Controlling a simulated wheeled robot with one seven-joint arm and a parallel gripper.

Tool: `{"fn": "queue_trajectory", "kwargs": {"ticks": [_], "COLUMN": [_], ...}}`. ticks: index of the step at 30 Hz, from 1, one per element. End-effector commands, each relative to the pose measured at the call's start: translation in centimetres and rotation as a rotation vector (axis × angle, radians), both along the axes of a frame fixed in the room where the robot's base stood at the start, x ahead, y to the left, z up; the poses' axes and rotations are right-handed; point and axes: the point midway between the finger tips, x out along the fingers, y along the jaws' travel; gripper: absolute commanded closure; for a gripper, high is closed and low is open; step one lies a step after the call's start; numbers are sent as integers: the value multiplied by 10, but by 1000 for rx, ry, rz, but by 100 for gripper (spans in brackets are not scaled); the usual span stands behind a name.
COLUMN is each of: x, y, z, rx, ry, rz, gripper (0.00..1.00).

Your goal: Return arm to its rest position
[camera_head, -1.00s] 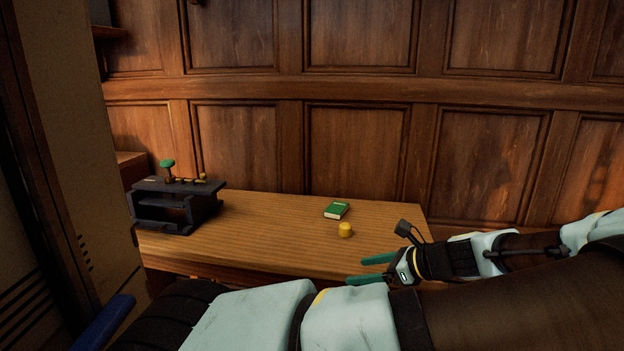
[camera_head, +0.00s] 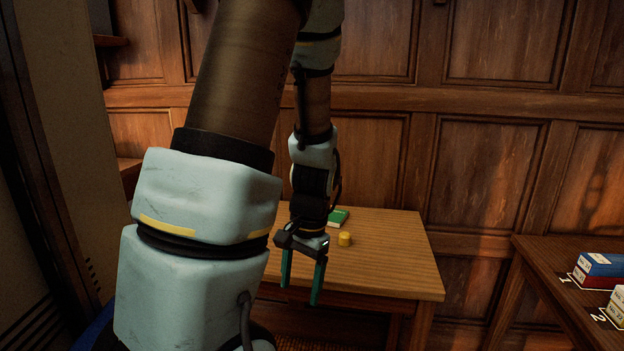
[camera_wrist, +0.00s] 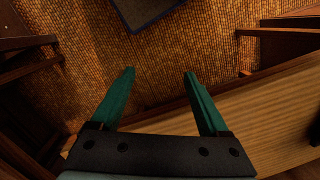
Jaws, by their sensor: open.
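My gripper (camera_head: 303,282) has two green fingers and hangs pointing down in front of the wooden table, in the head view. It is open and empty. In the wrist view my gripper (camera_wrist: 160,85) shows its two fingers spread apart, with nothing between them but the woven floor beyond. My raised arm fills the left and middle of the head view and hides the left part of the table.
A second table (camera_head: 545,262) at the right carries blue, red and white boxes (camera_head: 600,268) beside number labels. A panelled wall stands behind.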

Motion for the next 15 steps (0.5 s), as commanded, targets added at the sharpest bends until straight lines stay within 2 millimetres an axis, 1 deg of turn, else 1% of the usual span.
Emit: {"fn": "queue_trajectory", "kwargs": {"ticks": [1, 6, 10, 12, 15], "x": [0, -2, -4, -5, -6], "y": [7, 25, 37, 41, 43], "z": [15, 52, 70, 76, 80], "rx": [-35, -111, -141, -149, -154], "ry": [-32, -132, -193, -213, -227], "rz": [80, 317, 439, 481, 511], "gripper": [21, 21, 21, 21, 21]}}
